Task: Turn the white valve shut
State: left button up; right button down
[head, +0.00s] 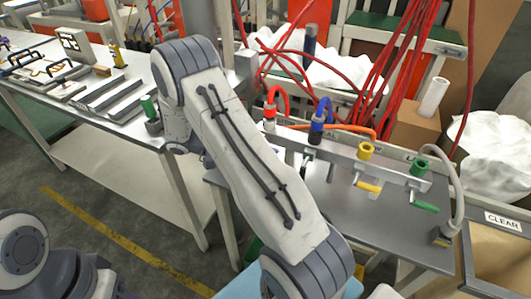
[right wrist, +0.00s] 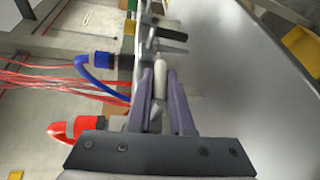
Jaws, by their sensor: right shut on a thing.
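The white valve's handle (right wrist: 160,80) shows in the right wrist view, beside the grey manifold bar. My right gripper (right wrist: 161,72) is shut on it, with a purple finger on each side; the handle points back between the fingers toward the camera. The valve's stem is partly hidden by the fingers. In the head view the manifold (head: 400,172) runs across the grey bench, but my right arm (head: 240,150) covers its left part, and I cannot make out the white valve or the right gripper there. My left arm (head: 25,250) shows at the lower left; its gripper is out of view.
A black handle (right wrist: 172,36) lies just beyond the white one. A yellow handle (head: 368,187) and a green handle (head: 425,207) stick out of the manifold's front. Red (head: 269,110) and blue (head: 317,122) hose connectors stand on top. A box marked CLEAR (head: 502,222) is at the right.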

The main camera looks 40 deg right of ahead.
jog(key=shift+r+g+h, duration=0.1)
jog(key=shift+g+h, duration=0.3)
jog(key=shift+r, duration=0.1)
dwell(0.3)
jog(key=c, duration=0.8)
grip_release()
jog(key=f+p+v, duration=0.1)
jog(key=v, duration=0.9)
jog(key=shift+w+a+r, duration=0.2)
jog(key=shift+r, duration=0.15)
jog(key=shift+n, duration=0.3)
